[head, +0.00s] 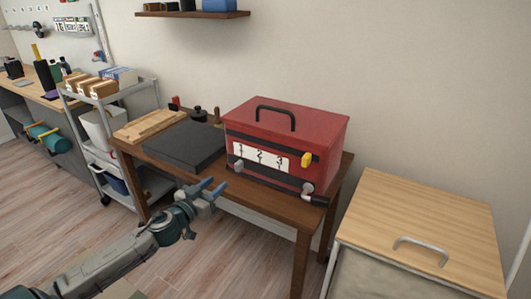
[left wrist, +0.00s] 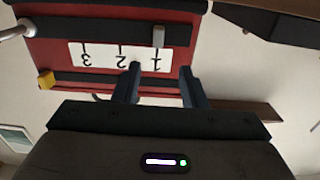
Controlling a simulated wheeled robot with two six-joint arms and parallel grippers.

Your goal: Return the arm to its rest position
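My left arm comes in from the lower left in the head view. Its gripper (head: 213,189) is open and empty, with blue fingers apart, in front of the wooden table. In the left wrist view the two fingers (left wrist: 160,86) stand apart with nothing between them. Beyond them is the red box (head: 285,125), which appears upside down in the wrist view (left wrist: 40,50). The box has a white 1-2-3 label (head: 262,157), a yellow knob (head: 306,159) and a grey knob (head: 239,166). The fingers look apart from the box. My right gripper is not in view.
The wooden table (head: 258,200) also bears a dark flat slab (head: 180,146) and a wooden board (head: 148,124). A wood-topped cabinet (head: 425,215) stands at right. A shelved cart (head: 107,135) stands at left. Floor is clear left of the arm.

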